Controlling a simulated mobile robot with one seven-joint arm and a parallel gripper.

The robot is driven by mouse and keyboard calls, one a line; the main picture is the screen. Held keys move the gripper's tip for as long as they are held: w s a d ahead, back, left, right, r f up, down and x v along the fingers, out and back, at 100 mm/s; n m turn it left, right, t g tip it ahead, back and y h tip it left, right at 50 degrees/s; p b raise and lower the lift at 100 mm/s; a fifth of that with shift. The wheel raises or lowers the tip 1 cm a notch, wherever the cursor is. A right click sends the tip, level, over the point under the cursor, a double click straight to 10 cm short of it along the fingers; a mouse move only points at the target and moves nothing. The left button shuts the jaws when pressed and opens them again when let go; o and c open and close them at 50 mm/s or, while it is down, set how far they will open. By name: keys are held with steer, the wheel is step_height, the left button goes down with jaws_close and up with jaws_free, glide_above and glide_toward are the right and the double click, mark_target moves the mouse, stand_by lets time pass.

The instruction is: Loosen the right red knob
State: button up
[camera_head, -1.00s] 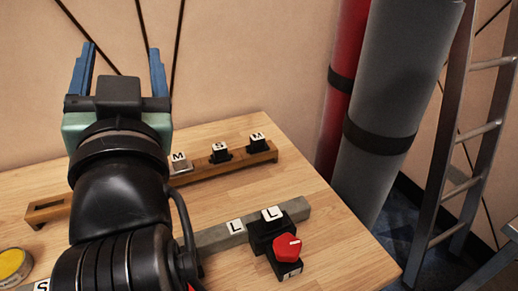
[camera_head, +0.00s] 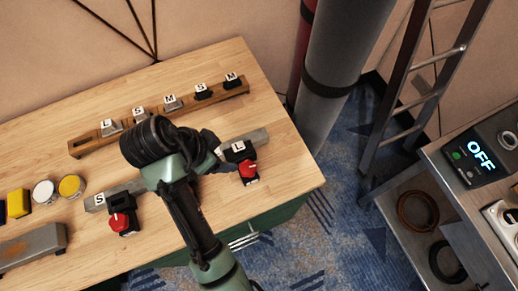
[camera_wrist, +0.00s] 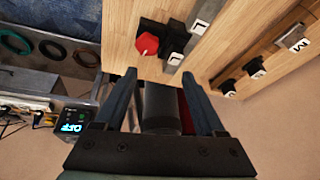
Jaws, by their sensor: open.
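The right red knob (camera_head: 248,169) sits on a black clamp at the right end of the front grey bar, near the table's right edge. It also shows in the wrist view (camera_wrist: 147,43), beyond my fingertips and a little left of centre, with a pale pointer line. My gripper (camera_wrist: 158,74) is open, with two blue fingers apart and nothing held between them. It is apart from the knob. In the head view my wrist covers the middle of the grey bar, and the fingers are mostly hidden. A left red knob (camera_head: 118,221) sits further left.
A brown rail (camera_head: 150,117) with several lettered blocks lies behind. Yellow and white buttons (camera_head: 70,186) stand at the left. A grey roll (camera_head: 335,90) and a ladder (camera_head: 420,85) stand right of the table. A device reading OFF (camera_head: 477,155) is far right.

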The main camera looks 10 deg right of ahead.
mark_target(248, 168)
steer(key=shift+m+g, duration=0.3)
steer(key=x, duration=0.4)
steer(key=s+x, duration=0.1)
steer(key=x, duration=0.3)
steer(key=d+p+x, duration=0.1)
steer(key=x, duration=0.4)
steer(key=shift+s, duration=0.35)
steer(key=shift+r, duration=0.1)
steer(key=c, duration=1.1)
